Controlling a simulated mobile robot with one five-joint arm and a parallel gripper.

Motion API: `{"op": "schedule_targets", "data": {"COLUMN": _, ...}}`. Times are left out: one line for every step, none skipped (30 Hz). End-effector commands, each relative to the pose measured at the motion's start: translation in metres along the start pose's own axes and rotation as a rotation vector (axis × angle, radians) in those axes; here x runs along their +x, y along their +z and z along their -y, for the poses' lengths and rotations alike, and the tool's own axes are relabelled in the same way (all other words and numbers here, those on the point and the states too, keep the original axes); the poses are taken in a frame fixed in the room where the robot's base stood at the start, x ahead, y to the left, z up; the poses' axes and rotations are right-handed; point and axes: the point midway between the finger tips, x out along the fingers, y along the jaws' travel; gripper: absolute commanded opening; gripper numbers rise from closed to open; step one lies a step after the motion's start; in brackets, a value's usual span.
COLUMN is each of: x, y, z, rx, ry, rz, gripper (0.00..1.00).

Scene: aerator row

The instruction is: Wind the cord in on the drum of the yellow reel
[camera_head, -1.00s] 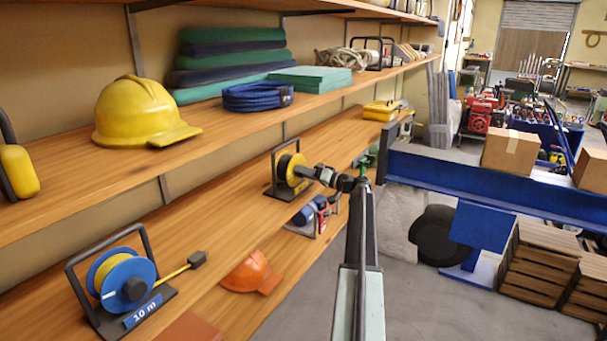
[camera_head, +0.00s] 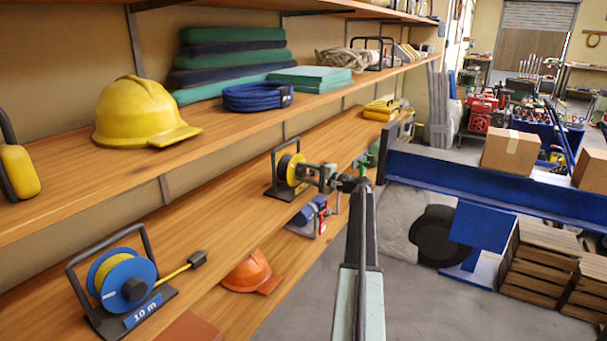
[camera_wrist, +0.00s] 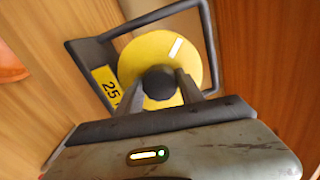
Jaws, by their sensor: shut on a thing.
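The yellow reel (camera_head: 287,168) stands in its dark frame on the middle shelf. In the wrist view its yellow drum (camera_wrist: 185,55) faces me, with a white mark on its upper right and a dark round knob (camera_wrist: 159,82) at its centre. A yellow label (camera_wrist: 106,87) reading 25 is on the frame, tilted in this view. My gripper (camera_wrist: 160,88) is shut on the knob, one finger on each side. In the head view my gripper (camera_head: 304,172) reaches the reel from the right. I cannot make out the yellow reel's cord.
A blue reel (camera_head: 128,282) marked 10 m stands nearer on the same shelf, its yellow cord and plug (camera_head: 197,258) sticking out. A yellow helmet (camera_head: 140,112) and blue rope (camera_head: 257,96) lie on the shelf above. An orange helmet (camera_head: 249,273) and a blue-red tool (camera_head: 312,215) are below.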

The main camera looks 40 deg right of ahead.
Motion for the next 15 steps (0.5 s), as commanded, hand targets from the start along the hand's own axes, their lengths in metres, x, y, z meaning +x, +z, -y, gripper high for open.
{"op": "schedule_targets", "data": {"x": -0.0008, "y": 0.0001, "z": -0.0006, "rx": 0.040, "ry": 0.002, "rz": 0.001, "gripper": 0.04}}
{"op": "schedule_targets", "data": {"x": -0.0008, "y": 0.0001, "z": -0.0006, "rx": 0.069, "ry": 0.002, "rz": 0.001, "gripper": 0.04}}
{"op": "schedule_targets", "data": {"x": -0.0009, "y": 0.0001, "z": -0.0005, "rx": 0.106, "ry": 0.002, "rz": 0.001, "gripper": 0.04}}
{"op": "schedule_targets", "data": {"x": -0.0009, "y": 0.0001, "z": -0.0005, "rx": 0.135, "ry": 0.002, "rz": 0.001, "gripper": 0.04}}
{"op": "schedule_targets", "data": {"x": -0.0009, "y": 0.0001, "z": -0.0005, "rx": 0.164, "ry": 0.002, "rz": 0.001, "gripper": 0.04}}
{"op": "schedule_targets", "data": {"x": -0.0009, "y": 0.0001, "z": -0.0005, "rx": 0.201, "ry": 0.002, "rz": 0.000, "gripper": 0.04}}
{"op": "schedule_targets", "data": {"x": -0.0009, "y": 0.0001, "z": -0.0005, "rx": 0.230, "ry": 0.002, "rz": 0.000, "gripper": 0.04}}
{"op": "schedule_targets", "data": {"x": -0.0009, "y": 0.0000, "z": -0.0005, "rx": 0.259, "ry": 0.002, "rz": 0.000, "gripper": 0.04}}
{"op": "schedule_targets", "data": {"x": -0.0009, "y": 0.0000, "z": -0.0005, "rx": 0.296, "ry": 0.002, "rz": 0.000, "gripper": 0.04}}
{"op": "schedule_targets", "data": {"x": -0.0009, "y": 0.0001, "z": -0.0005, "rx": 0.324, "ry": 0.002, "rz": 0.000, "gripper": 0.04}}
{"op": "schedule_targets", "data": {"x": -0.0009, "y": 0.0001, "z": -0.0005, "rx": 0.352, "ry": 0.002, "rz": 0.000, "gripper": 0.04}}
{"op": "schedule_targets", "data": {"x": -0.0010, "y": 0.0000, "z": -0.0005, "rx": 0.388, "ry": 0.002, "rz": 0.000, "gripper": 0.04}}
{"op": "schedule_targets", "data": {"x": -0.0010, "y": 0.0000, "z": -0.0005, "rx": 0.415, "ry": 0.002, "rz": 0.000, "gripper": 0.04}}
{"op": "schedule_targets", "data": {"x": -0.0010, "y": 0.0000, "z": -0.0005, "rx": 0.441, "ry": 0.002, "rz": 0.000, "gripper": 0.04}}
{"op": "schedule_targets", "data": {"x": -0.0010, "y": 0.0000, "z": -0.0005, "rx": 0.475, "ry": 0.002, "rz": 0.000, "gripper": 0.04}}
